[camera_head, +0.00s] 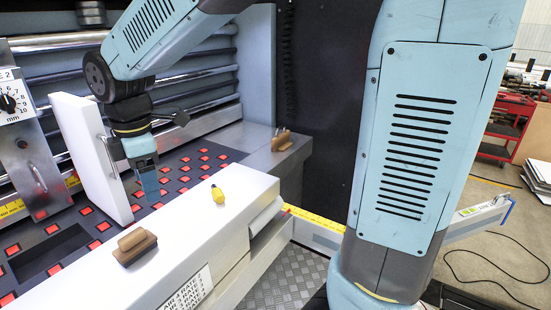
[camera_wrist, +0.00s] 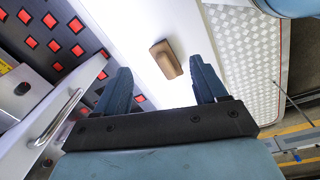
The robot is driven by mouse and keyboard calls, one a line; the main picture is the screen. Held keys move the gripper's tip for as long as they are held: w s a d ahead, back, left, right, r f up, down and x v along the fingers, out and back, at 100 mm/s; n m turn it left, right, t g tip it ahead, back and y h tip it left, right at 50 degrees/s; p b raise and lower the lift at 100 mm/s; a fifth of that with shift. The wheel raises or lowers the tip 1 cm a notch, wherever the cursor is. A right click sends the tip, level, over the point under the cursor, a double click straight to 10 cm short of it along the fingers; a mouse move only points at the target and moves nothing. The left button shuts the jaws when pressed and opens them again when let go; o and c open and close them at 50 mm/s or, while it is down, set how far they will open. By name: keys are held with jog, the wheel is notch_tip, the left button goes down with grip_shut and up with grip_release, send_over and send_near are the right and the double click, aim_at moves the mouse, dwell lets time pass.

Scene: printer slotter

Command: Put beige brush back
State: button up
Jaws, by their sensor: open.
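A brown-beige wooden brush (camera_head: 134,245) lies on the white ledge at the front in the head view. In the wrist view a brush (camera_wrist: 166,60), apparently the same one, lies on the white surface, seen between my fingers but apart from them. My gripper (camera_head: 150,188) points down above the dark bed, behind the ledge and beside the upright white panel. Its fingers (camera_wrist: 160,68) are spread and empty. A second tan brush-like object (camera_head: 282,140) stands on the grey ledge at the back right.
A small yellow object (camera_head: 217,193) lies on the white ledge (camera_head: 190,235), right of the brush. The upright white panel (camera_head: 92,155) with a metal handle stands close left of my gripper. The dark bed (camera_head: 175,182) has red squares. A diamond-plate floor (camera_head: 295,280) lies in front.

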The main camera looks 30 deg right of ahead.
jog(key=s+d+r+m+t, duration=0.2)
jog(key=s+d+m, duration=0.3)
jog(key=d+m, duration=0.5)
jog(key=s+d+r+m+t, duration=0.2)
jog(key=s+d+m, duration=0.4)
jog(key=d+m, duration=0.4)
jog(key=d, duration=0.5)
jog(key=shift+s+r+t, duration=0.15)
jog(key=shift+t, duration=0.15)
jog(key=shift+c, duration=0.2)
